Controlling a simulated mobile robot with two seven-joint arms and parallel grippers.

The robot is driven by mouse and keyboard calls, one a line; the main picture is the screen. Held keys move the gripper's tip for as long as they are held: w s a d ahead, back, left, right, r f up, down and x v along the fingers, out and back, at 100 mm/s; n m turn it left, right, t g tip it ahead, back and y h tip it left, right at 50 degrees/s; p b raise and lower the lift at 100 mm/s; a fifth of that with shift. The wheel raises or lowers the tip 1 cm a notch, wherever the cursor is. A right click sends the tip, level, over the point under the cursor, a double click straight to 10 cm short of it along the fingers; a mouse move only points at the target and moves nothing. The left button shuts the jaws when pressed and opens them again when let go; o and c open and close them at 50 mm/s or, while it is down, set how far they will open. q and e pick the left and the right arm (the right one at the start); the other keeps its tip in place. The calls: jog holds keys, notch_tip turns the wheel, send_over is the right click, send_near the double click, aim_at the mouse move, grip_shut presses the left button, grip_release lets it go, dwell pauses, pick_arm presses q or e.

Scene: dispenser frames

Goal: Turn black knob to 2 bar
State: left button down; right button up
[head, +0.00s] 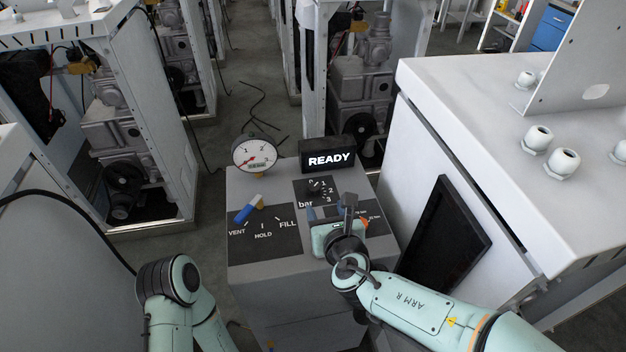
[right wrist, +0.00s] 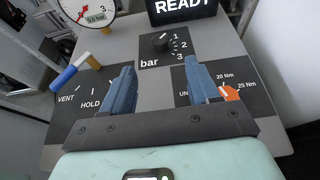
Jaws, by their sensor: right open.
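The black knob (right wrist: 160,43) sits on a dark dial plate marked bar, with 1, 2 and 3 readable to its right. It also shows in the head view (head: 315,187), small and dark. Its exact pointer setting is too small to read surely. My right gripper (right wrist: 162,72) is open, with its two blue fingers apart and nothing between them. In the right wrist view the knob appears beyond the fingertips, between their lines. In the head view the right gripper (head: 322,212) is over the panel, on the near side of the bar dial. My left gripper is out of view.
A pressure gauge (head: 255,153) and a READY display (head: 328,158) stand at the panel's back. A blue-and-white lever (head: 248,209) is on the VENT/HOLD/FILL plate. An orange knob (right wrist: 230,93) is right of the gripper. A white cabinet (head: 480,110) stands close right.

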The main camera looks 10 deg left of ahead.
aim_at(314, 186)
jog(key=x, duration=1.2)
jog(key=shift+w+f, duration=0.1)
jog(key=shift+f, duration=0.2)
jog(key=c, duration=1)
